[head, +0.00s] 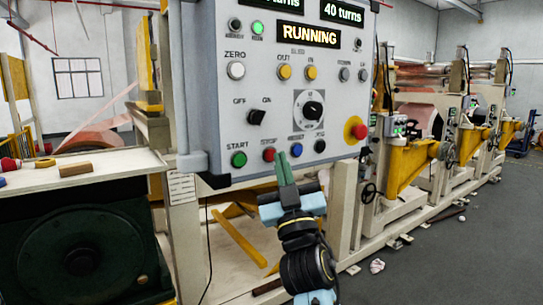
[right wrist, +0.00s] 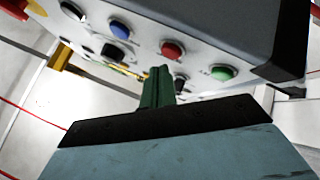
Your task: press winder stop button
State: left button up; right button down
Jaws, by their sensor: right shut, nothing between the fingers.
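The grey control panel (head: 275,105) hangs in the middle of the head view with its display reading RUNNING. The red stop button (head: 269,154) is in its bottom row, between the green start button (head: 238,159) and the blue button (head: 296,150). My right gripper (head: 283,157) has its green fingers together and empty, in front of the panel's lower edge, between the red and blue buttons in the picture. In the right wrist view the closed fingers (right wrist: 160,72) point toward the panel, and the red button (right wrist: 172,50) shows just beyond and right of the tips. Contact is not visible. My left gripper is not in view.
A large red knob on a yellow base (head: 355,130) sits at the panel's lower right. A table (head: 110,165) with small items stands at the left. Winding machines with yellow arms (head: 410,160) line the right, beside open grey floor (head: 450,255).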

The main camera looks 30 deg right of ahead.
jog(key=shift+w, duration=0.45)
jog(key=shift+w+b, duration=0.3)
jog(key=shift+w, duration=0.1)
dwell(0.6)
jog(key=shift+s, duration=0.1)
jog(key=shift+s+p, duration=0.35)
jog(key=shift+s, duration=0.4)
jog(key=shift+s+d+p, duration=0.2)
jog(key=shift+s+p, duration=0.55)
jog(key=shift+s, duration=1.75)
dwell(0.6)
